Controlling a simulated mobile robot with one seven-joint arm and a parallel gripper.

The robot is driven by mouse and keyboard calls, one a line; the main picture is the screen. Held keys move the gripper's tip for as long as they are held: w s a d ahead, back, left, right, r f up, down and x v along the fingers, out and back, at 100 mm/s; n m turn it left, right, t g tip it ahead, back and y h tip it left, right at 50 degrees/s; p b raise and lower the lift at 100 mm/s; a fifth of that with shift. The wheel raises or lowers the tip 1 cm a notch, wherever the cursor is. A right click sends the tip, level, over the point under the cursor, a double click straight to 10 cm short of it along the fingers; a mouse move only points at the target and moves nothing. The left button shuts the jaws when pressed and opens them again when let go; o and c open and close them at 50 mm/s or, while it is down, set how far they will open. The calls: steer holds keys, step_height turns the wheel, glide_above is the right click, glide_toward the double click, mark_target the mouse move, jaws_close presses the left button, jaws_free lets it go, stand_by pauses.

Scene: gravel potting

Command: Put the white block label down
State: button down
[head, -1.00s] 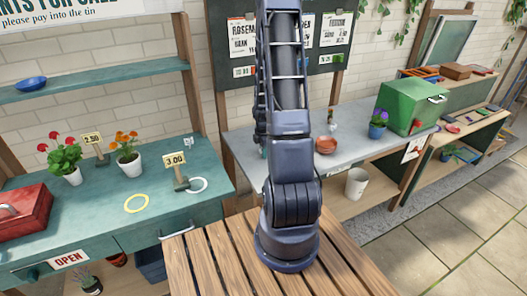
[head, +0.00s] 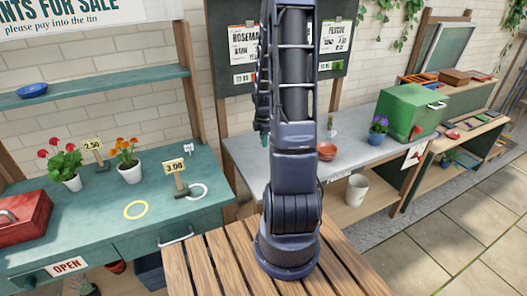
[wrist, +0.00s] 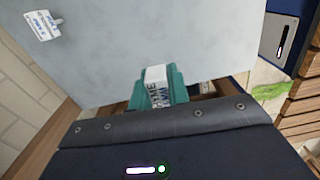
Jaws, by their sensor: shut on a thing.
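The white block label (wrist: 154,76), with dark print on its side, is held between the teal fingers of my gripper (wrist: 158,88) in the wrist view. The fingers are closed around it, over or near a pale grey bench top (wrist: 150,35); I cannot tell whether the label touches it. In the head view my arm hides the held label and most of my gripper. The grey bench (head: 247,150) shows there behind my arm.
Another small white label (wrist: 42,25) lies at the wrist view's upper left. In the head view, a terracotta bowl (head: 326,152), purple-flowered pot (head: 377,138) and green box (head: 410,112) stand right on the grey bench. The green counter (head: 85,220) is left.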

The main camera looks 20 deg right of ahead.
mark_target(261, 136)
step_height(261, 136, up, 10)
steer(key=shift+f, duration=0.1)
steer(key=shift+w+a, duration=0.2)
steer(key=shift+a, duration=0.25)
steer(key=a+r+n, duration=0.3)
steer(key=a+n, duration=0.2)
steer(key=a, duration=1.4)
steer(key=a+r+n, duration=0.3)
steer(key=a+n, duration=0.2)
steer(key=a, duration=1.4)
steer(key=f, duration=1.9)
steer(key=shift+w+a+f, duration=0.1)
steer(key=shift+w+f, duration=0.2)
steer(key=shift+f, duration=0.1)
steer(key=c, duration=1.3)
jaws_free()
steer(key=shift+c, duration=0.2)
